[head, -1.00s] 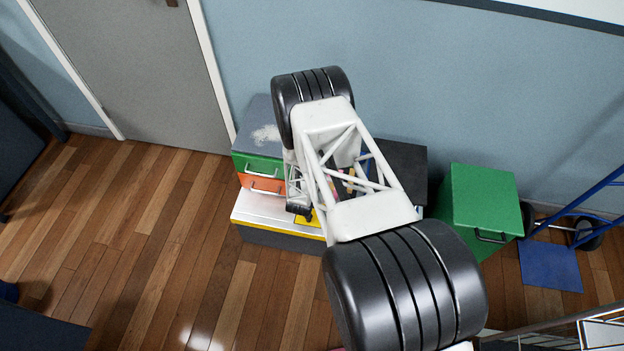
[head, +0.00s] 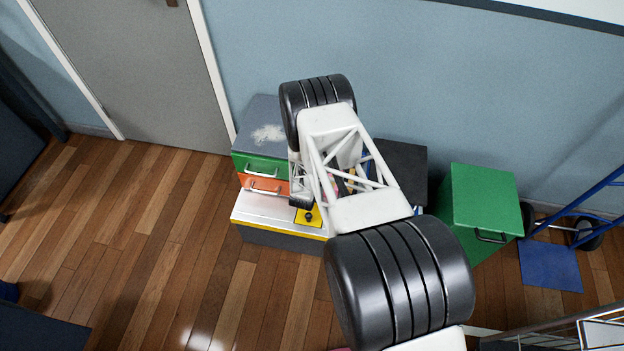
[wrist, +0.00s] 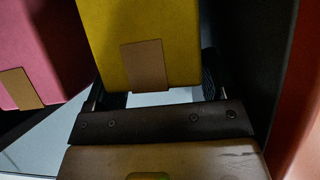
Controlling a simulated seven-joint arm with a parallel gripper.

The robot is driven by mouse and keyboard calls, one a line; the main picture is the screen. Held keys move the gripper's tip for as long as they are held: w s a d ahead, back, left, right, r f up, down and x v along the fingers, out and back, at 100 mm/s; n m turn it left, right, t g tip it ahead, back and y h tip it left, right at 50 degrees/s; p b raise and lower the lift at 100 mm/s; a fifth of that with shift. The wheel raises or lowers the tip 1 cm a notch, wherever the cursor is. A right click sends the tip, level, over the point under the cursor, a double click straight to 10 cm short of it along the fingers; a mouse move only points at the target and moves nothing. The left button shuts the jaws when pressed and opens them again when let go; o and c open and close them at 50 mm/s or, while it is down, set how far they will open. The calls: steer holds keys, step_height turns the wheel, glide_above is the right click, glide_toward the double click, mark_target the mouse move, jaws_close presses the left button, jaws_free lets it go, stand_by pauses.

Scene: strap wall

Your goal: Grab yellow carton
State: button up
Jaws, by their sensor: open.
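The yellow carton (wrist: 138,35) fills the upper middle of the wrist view, with a brown tape patch on its near face. My gripper (wrist: 152,88) is open. Its dark fingers show at the left and right of the carton's lower end, partly hidden behind it, so I cannot tell whether they touch it. The carton is close to the gripper's dark crossbar, with a small gap of pale surface between them. In the head view my arm covers this area, and I cannot make out the carton or the gripper's fingers clearly.
A pink carton (wrist: 38,55) stands close on the left in the wrist view. A dark panel and a reddish surface (wrist: 300,110) border the right. In the head view, a cabinet with green and orange drawers (head: 262,185) and a green box (head: 484,208) flank my arm.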

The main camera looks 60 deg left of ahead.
steer(key=shift+w+a+f, duration=0.1)
steer(key=shift+w+a, duration=0.1)
stand_by(0.5)
steer(key=c, duration=0.8)
steer(key=shift+d+r, duration=0.2)
steer(key=shift+r, duration=0.6)
step_height(320, 180, up, 10)
steer(key=w+d, duration=0.3)
steer(key=d, duration=0.6)
steer(key=w+d, duration=0.2)
steer(key=d, duration=0.7)
steer(key=shift+w+d, duration=0.4)
